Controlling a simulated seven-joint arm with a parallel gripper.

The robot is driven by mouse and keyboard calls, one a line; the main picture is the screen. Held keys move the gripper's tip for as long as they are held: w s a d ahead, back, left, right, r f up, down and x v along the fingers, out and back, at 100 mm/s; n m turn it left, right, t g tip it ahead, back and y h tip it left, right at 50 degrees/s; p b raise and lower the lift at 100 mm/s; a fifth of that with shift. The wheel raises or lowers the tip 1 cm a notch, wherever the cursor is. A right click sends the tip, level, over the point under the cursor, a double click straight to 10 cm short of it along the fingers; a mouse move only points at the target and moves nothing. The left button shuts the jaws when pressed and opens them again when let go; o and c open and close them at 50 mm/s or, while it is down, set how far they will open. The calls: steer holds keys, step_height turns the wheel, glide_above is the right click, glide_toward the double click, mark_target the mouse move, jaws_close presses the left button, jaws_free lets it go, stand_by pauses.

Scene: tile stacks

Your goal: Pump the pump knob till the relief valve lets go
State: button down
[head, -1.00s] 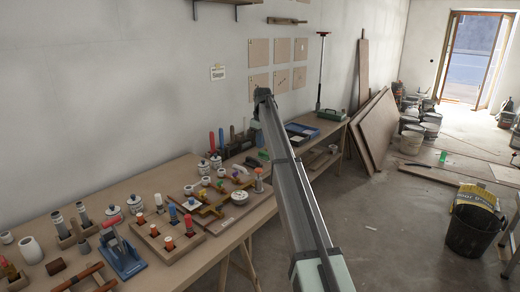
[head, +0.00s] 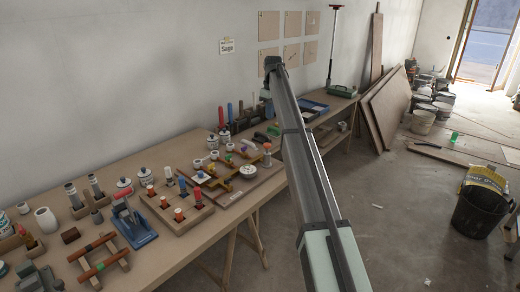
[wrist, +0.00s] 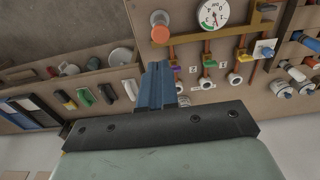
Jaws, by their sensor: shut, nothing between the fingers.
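The pump knob (wrist: 160,27) appears as an orange-red cap on a grey cylinder at the top of the wrist view. It stands on a wooden board (head: 222,203) at the front edge of the bench. I cannot tell which part is the relief valve. My gripper (wrist: 157,72) is shut and empty, apart from the knob, its fingers below it in the wrist picture. In the head view the gripper is not clearly visible.
A peg block (head: 178,212), a blue device (head: 133,226) and several jars and tubes crowd the bench left of the board. Tool racks and screwdrivers stand behind it. A black bucket (head: 480,210) is on the floor at right; the floor in front is mostly clear.

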mark_target(268, 145)
steer(key=shift+r, duration=0.5)
steer(key=shift+f, duration=0.1)
steer(key=f, duration=1.3)
steer(key=shift+w+a+f, duration=0.25)
steer(key=shift+a+f, duration=0.05)
steer(key=shift+f, duration=0.1)
steer(key=shift+f, duration=1.5)
